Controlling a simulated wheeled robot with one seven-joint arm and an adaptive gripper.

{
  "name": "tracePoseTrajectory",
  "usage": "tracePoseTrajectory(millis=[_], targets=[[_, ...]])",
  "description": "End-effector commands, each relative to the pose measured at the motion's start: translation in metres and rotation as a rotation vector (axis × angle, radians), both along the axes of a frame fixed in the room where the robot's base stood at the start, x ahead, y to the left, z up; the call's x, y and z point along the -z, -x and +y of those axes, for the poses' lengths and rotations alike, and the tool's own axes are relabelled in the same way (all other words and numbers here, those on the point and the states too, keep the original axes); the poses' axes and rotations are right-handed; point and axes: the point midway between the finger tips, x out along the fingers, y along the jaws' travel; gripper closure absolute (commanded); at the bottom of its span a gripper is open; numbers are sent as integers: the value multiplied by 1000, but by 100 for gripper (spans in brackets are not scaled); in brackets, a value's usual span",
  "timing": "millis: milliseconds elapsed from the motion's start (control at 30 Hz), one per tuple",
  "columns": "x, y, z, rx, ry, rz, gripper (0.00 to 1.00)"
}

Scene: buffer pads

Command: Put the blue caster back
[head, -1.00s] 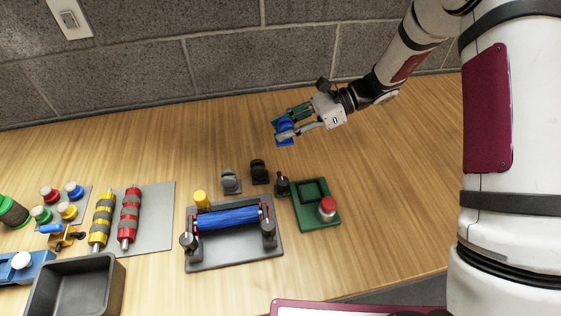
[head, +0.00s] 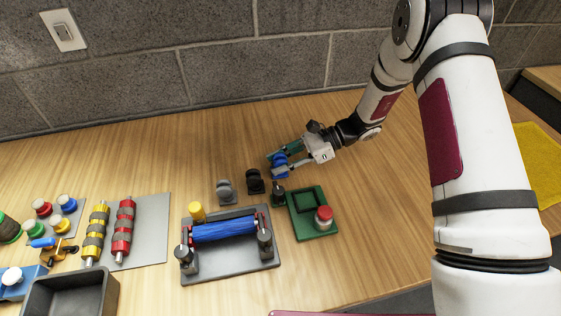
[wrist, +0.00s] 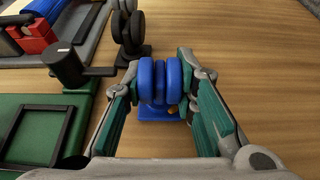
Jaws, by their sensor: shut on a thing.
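The blue caster (head: 279,163) is between the fingers of my gripper (head: 278,164), which is shut on it. In the wrist view the caster (wrist: 158,82) shows twin blue wheels above a square blue base plate. It is low over the wood table; whether the plate touches the wood I cannot tell. A black caster (head: 255,182) and a grey caster (head: 225,191) stand on the table to its left and a little nearer. The black caster also shows at the top of the wrist view (wrist: 130,35).
A green fixture (head: 298,228) with a red-topped knob and a black-knobbed lever (head: 278,194) is just in front of my gripper. A grey roller stand (head: 230,261) lies nearer left, a dark bin (head: 112,292) at front left. The table behind and right is clear.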

Motion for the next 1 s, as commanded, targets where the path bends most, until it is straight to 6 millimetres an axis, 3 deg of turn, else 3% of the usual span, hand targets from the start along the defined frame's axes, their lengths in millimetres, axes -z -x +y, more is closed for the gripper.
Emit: tracePoseTrajectory(millis=[67, 100, 200, 600, 1000], targets=[[3, 0, 0, 0, -1, 1, 100], [3, 0, 0, 0, 0, 1, 72], [3, 0, 0, 0, 0, 1, 55], [-2, -1, -3, 1, 0, 0, 55], [-30, -21, -70, 5, -1, -2, 55]])
